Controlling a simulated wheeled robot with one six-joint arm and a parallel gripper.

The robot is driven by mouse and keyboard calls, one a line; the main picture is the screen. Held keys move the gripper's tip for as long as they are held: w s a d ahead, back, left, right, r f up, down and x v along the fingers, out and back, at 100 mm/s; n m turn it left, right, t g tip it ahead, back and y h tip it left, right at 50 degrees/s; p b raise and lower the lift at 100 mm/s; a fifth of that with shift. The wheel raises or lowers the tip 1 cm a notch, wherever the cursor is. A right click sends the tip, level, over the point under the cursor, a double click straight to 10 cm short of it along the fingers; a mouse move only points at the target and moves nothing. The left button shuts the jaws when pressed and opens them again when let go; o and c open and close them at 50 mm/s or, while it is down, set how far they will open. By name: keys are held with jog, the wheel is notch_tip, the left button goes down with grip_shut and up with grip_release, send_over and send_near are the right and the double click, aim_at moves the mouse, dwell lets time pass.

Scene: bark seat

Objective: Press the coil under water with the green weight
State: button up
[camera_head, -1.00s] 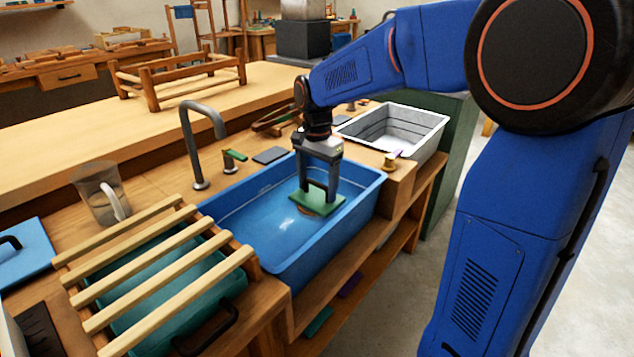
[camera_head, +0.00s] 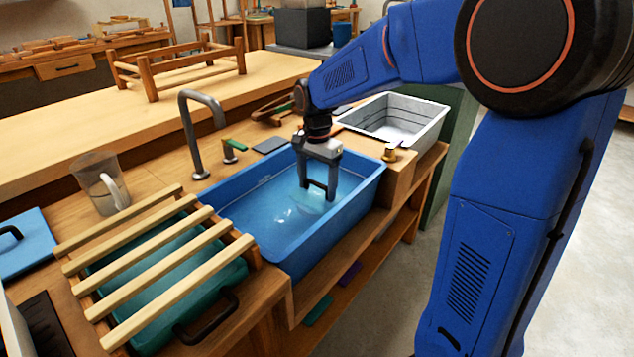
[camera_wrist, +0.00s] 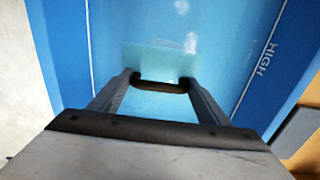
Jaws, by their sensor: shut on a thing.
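The blue tub (camera_head: 280,262) of water stands in the bench, and it fills most of the wrist view (camera_wrist: 55,60). My gripper (camera_head: 317,190) is over the tub's right half, pointing down with its fingertips at the water. It is shut on the dark handle of the green weight. The weight (camera_wrist: 150,58) shows as a pale teal plate under the water in the wrist view, and only faintly in the head view. The coil cannot be made out; the weight may cover it.
A grey tap (camera_head: 196,130) rises behind the blue tub. A white basin (camera_head: 425,115) stands at the right. A clear jug (camera_head: 98,185) stands at the left. The tub's left half is free.

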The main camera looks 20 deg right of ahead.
jog(key=shift+f, duration=1.4)
jog(key=o, duration=1.8)
jog(key=shift+r, duration=0.1)
notch_tip(320, 180, up, 17)
dwell(0.6)
